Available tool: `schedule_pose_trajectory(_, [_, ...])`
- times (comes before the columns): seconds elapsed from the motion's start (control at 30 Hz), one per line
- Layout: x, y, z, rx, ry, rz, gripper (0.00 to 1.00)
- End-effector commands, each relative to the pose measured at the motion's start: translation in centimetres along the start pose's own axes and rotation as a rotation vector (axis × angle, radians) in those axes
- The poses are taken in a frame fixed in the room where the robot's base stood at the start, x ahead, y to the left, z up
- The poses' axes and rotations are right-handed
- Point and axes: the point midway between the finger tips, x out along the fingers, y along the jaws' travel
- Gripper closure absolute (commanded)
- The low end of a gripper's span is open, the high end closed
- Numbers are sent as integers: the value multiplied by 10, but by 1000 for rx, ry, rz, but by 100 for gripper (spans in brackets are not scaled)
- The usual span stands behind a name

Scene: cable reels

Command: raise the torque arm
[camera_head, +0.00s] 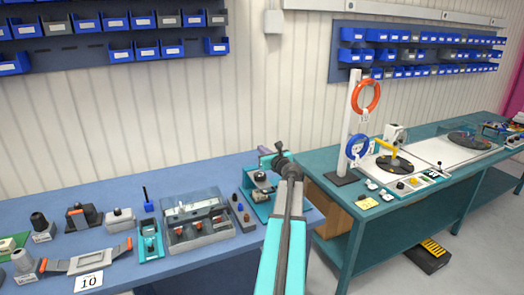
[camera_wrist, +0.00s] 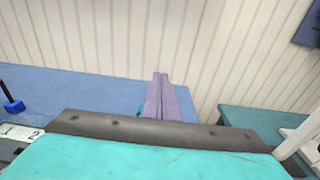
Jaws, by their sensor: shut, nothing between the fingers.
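No part is clearly marked as the torque arm. A yellow lever (camera_head: 385,147) leans over a black disc (camera_head: 394,165) on the right bench; I cannot tell whether it is the torque arm. A teal fixture (camera_head: 250,197) stands near the right end of the blue bench, partly hidden behind my arm. My gripper (camera_head: 265,151) is above the fixture's far side, mostly hidden by my own wrist. In the wrist view my gripper (camera_wrist: 158,80) shows as two purple fingers pressed together, empty, with blue bench top and wall beyond. Contact with the fixture cannot be seen.
The blue bench (camera_head: 100,208) holds a clear-lidded box (camera_head: 195,222), a teal holder (camera_head: 150,240) and several small devices. A white post (camera_head: 352,120) with a red ring (camera_head: 366,97) and a blue ring (camera_head: 357,146) stands on the right bench. Bare bench lies along the wall.

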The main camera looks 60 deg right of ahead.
Motion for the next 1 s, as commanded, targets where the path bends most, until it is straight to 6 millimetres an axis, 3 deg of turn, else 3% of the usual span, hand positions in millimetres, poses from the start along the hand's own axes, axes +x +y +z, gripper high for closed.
schedule_pose_trajectory(0.7, [-80, 3, -11, -2, -1, 2, 100])
schedule_pose_trajectory(1.0, [-98, 3, -12, -1, 0, 3, 100])
